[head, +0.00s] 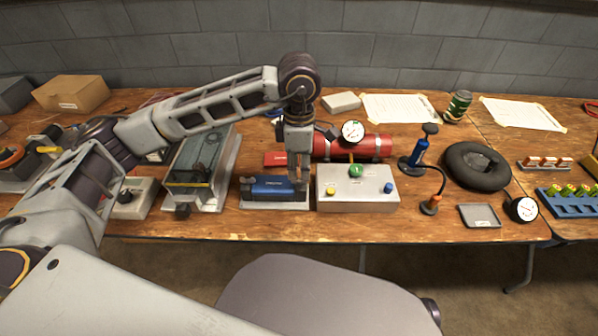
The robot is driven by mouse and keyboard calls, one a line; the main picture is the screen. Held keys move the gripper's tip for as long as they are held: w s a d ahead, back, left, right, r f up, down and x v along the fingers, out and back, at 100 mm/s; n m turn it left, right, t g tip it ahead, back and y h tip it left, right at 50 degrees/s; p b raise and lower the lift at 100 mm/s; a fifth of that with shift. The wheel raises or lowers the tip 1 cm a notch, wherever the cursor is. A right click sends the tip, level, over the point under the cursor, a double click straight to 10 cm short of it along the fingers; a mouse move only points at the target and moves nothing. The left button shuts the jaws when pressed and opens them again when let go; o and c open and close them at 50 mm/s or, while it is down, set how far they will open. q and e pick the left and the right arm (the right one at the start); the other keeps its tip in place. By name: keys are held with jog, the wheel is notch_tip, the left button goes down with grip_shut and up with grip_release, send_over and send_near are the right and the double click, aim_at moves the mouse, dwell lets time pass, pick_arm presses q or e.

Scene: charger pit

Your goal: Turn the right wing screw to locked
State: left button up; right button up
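A blue battery-like block (268,186) sits in a grey cradle (275,205) near the front of the bench. My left gripper (298,180) points straight down at the right end of this block and cradle. Its fingertips are small here, and I cannot tell whether they are open, shut or touching anything. No wing screw can be made out clearly; the right end of the cradle is partly hidden behind the gripper. My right gripper is not in view.
A grey box with green, yellow and blue knobs (340,198) stands close to the right of the gripper. Behind it lies a red cylinder (375,147) with a gauge (353,131). A glass-topped unit (193,170) stands to the left, under my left arm.

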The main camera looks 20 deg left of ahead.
aim_at(299, 179)
pick_arm(q)
notch_tip(299, 179, up, 8)
dwell(0.5)
dwell(0.5)
